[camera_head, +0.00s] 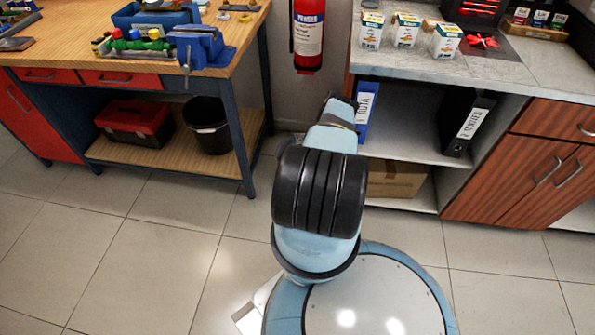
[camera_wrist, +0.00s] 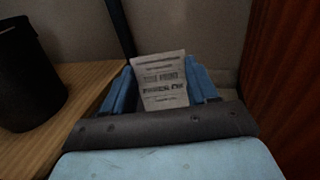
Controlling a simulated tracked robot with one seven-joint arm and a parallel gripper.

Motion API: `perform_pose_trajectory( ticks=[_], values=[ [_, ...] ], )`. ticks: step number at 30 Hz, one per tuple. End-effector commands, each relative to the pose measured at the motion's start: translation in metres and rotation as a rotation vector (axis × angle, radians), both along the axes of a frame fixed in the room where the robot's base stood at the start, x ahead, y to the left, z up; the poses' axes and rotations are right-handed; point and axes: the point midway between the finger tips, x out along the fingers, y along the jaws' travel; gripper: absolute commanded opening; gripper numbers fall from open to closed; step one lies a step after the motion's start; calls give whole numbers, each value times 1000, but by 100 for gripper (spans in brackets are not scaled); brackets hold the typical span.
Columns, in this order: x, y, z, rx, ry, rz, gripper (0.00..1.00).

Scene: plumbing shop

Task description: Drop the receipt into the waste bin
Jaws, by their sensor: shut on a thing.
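The receipt (camera_wrist: 160,68), a pale printed slip, stands upright between the two blue fingers of my gripper (camera_wrist: 163,84) in the wrist view. My gripper is shut on it. The waste bin (camera_head: 207,126) is a black open-topped bucket on the workbench's lower shelf, right of a red toolbox. It also shows at the left edge of the wrist view (camera_wrist: 28,75), partly cut off. My gripper is to the right of the bin and apart from it. In the head view my arm hides the gripper and the receipt.
The wooden lower shelf (camera_head: 150,155) sits under the workbench top (camera_head: 60,50), with a dark leg at its right front corner. The red toolbox (camera_head: 136,122) is beside the bin. A counter with binders and a cardboard box (camera_head: 395,180) stands right. The floor in front is clear.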

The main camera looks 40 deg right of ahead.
Motion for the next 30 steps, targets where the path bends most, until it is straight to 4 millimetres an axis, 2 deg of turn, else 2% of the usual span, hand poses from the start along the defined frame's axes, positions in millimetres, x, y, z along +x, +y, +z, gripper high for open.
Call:
perform_pose_trajectory(
  ticks=[13,14,15,22,30],
  values=[
    [0,0,-6,-1,-1,0,31],
    [0,0,-6,-1,-1,0,61],
    [0,0,-6,-1,-1,0,65],
    [0,0,-6,-1,-1,0,87],
    [0,0,-6,-1,-1,0,88]
  ],
)
